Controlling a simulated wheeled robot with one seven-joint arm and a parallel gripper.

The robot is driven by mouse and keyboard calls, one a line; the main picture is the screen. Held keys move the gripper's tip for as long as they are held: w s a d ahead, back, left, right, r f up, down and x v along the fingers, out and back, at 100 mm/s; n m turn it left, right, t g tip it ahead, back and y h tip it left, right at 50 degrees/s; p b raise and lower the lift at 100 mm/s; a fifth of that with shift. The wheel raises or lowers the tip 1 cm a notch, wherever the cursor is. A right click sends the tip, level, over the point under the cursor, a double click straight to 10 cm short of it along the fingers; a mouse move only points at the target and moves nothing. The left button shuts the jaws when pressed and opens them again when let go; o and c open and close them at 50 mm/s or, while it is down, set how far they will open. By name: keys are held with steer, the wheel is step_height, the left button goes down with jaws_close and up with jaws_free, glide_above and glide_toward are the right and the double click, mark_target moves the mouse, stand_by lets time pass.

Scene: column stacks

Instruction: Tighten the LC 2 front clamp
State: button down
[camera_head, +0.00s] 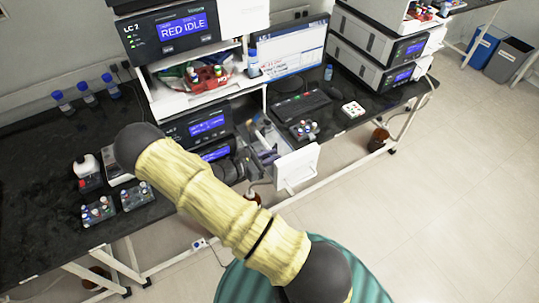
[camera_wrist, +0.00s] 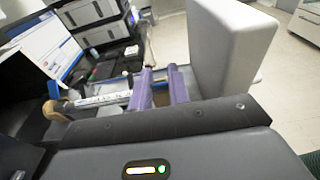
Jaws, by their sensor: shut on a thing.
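The LC 2 stack (camera_head: 170,38) stands at the upper left in the head view, its display reading "RED IDLE". A white door (camera_head: 297,168) stands open at its lower front; it also shows as a large pale panel in the wrist view (camera_wrist: 228,55). My gripper (camera_head: 266,153) is at the open compartment, partly hidden by my arm. In the wrist view, its purple fingers (camera_wrist: 161,88) are shut on a small blue part, seemingly the front clamp (camera_wrist: 160,82), mostly hidden between them. A column with a white label (camera_wrist: 102,100) lies left of the fingers, with a tan end piece (camera_wrist: 55,111).
Vial racks (camera_head: 98,211) and blue-capped bottles (camera_head: 87,93) stand on the black bench at left. A monitor (camera_head: 290,48) and keyboard (camera_head: 300,105) are behind the door. Brown bottles (camera_head: 378,139) stand on the floor.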

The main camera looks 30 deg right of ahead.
steer(key=shift+d+r+y+p, duration=0.15)
steer(key=shift+d+y+p, duration=0.15)
steer(key=shift+y, duration=0.35)
steer(key=shift+d+r+y+p, duration=0.15)
steer(key=shift+d+y+p, duration=0.1)
steer(key=shift+y, duration=0.4)
steer(key=shift+a, duration=0.1)
steer(key=c, duration=1.3)
jaws_free()
steer(key=shift+b+v, duration=2.8)
steer(key=shift+v, duration=5.9)
steer(key=shift+f, duration=0.1)
